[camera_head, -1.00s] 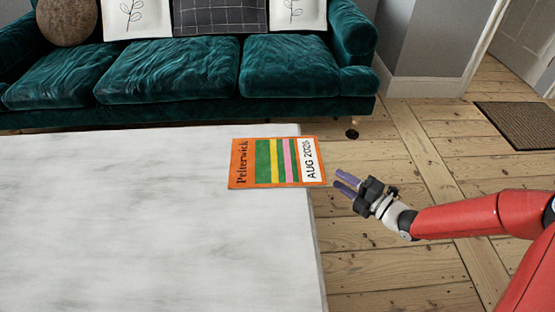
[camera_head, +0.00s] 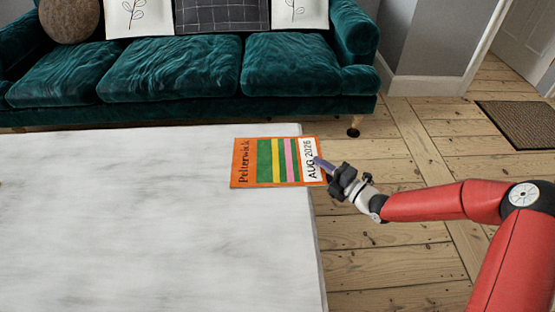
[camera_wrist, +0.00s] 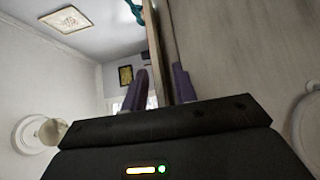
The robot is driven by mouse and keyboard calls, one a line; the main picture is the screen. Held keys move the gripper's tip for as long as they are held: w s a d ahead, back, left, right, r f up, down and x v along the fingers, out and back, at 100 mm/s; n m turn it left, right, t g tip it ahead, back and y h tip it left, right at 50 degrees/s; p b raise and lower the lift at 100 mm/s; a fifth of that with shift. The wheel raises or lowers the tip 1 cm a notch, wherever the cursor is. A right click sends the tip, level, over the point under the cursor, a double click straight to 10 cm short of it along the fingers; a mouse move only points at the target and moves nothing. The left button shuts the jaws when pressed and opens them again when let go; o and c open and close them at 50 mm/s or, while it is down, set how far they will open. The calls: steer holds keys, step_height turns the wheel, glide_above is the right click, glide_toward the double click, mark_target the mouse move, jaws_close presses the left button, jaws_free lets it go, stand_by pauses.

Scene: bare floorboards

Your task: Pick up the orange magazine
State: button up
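The orange magazine (camera_head: 271,163), with green, yellow and pink stripes and a white strip, lies flat at the far right corner of the white table. Its right side sticks out slightly past the table's edge. My gripper (camera_head: 323,168) is at that right side, turned sideways, with one purple finger over the white strip; the other finger is hidden in the head view. In the wrist view my gripper (camera_wrist: 160,90) has its two purple fingers apart, with a thin edge-on strip between them, seemingly the magazine. I see no firm grip on it.
The white marble-look table (camera_head: 150,230) is otherwise mostly bare. A teal sofa (camera_head: 190,75) with cushions stands behind it. Open floorboards (camera_head: 390,265) lie to the right of the table, with a brown doormat (camera_head: 520,122) farther back.

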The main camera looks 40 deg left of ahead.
jaws_close()
steer(key=shift+r, duration=0.1)
